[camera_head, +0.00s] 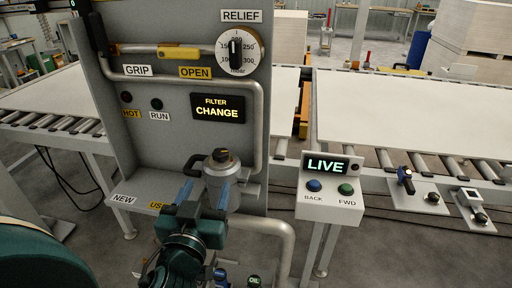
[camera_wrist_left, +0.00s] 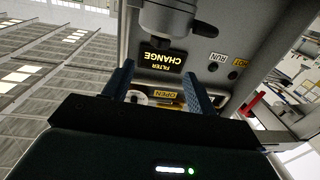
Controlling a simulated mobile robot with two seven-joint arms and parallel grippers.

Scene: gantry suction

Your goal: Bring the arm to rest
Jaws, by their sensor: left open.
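My left gripper (camera_head: 203,196) comes up from the bottom of the head view, in front of the grey panel (camera_head: 215,135). Its two blue fingers stand apart with nothing between them. Just beyond and slightly right of it is a grey metal filter canister (camera_head: 222,178) with a dark cap, partly hidden by a finger. In the left wrist view the picture is upside down; the open fingers (camera_wrist_left: 158,85) point toward the panel, and the canister (camera_wrist_left: 175,18) shows at the top, apart from them. My right gripper is not in view.
The panel carries a RELIEF dial (camera_head: 236,50), a yellow-handled lever (camera_head: 180,53), a pipe and a lit FILTER CHANGE display (camera_head: 218,107). A control box (camera_head: 330,190) reading LIVE has a blue and a green button. Roller conveyors with white sheets (camera_head: 410,110) stand either side.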

